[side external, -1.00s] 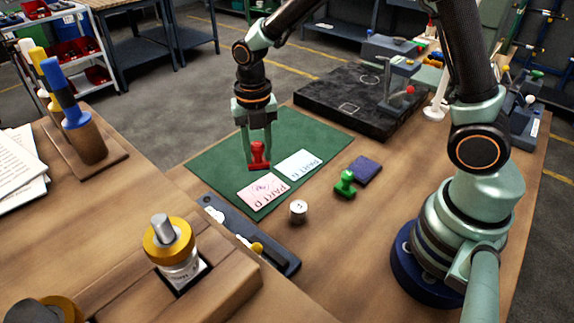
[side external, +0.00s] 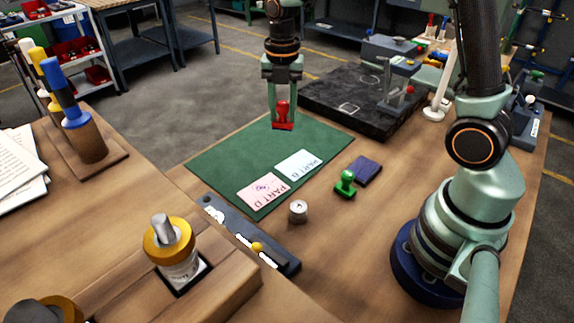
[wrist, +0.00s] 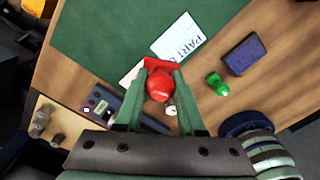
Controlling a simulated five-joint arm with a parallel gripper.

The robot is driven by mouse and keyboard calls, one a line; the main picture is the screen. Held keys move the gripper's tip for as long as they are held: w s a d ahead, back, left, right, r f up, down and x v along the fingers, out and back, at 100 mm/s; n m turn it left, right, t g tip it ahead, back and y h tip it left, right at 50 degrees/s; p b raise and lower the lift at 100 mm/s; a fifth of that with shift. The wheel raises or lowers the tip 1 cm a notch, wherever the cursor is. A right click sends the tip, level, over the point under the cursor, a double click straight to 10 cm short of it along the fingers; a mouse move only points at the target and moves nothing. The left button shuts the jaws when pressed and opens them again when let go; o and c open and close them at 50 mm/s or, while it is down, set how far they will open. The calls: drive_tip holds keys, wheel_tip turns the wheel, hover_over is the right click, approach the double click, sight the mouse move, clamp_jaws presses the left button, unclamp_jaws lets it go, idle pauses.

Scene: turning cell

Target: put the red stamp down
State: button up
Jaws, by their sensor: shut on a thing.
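The red stamp (side external: 282,113) is gripped between the fingers of my gripper (side external: 283,100). It hangs upright above the far part of the green mat (side external: 235,158), apart from its surface as far as I can tell. In the wrist view the red stamp (wrist: 160,84) sits between the two fingertips of my gripper (wrist: 160,88). The pink card marked PART D (side external: 262,189) lies on the mat with a dark print on it. The pale card marked PART B (side external: 298,164) lies beside it, and I see no print on it.
A green stamp (side external: 345,183) and a dark blue ink pad (side external: 365,171) stand right of the mat. A small metal cylinder (side external: 298,211) and a dark grey tray (side external: 225,220) are nearer. A black slab (side external: 350,100) lies behind. The mat's left part is bare.

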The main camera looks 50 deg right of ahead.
drive_tip(key=s+d+r+m, duration=0.2)
drive_tip(key=d+r+m, duration=0.15)
drive_tip(key=d, duration=0.25)
drive_tip(key=s+d+r+m, duration=0.2)
drive_tip(key=d+r, duration=0.2)
drive_tip(key=d, duration=0.3)
drive_tip(key=f, duration=1.9)
drive_tip(key=shift+w+a+f, duration=0.1)
drive_tip(key=shift+w+f, duration=0.1)
drive_tip(key=shift+f, duration=0.15)
drive_tip(key=shift+f, duration=0.15)
drive_tip(key=o, duration=1)
drive_tip(key=shift+o, duration=0.2)
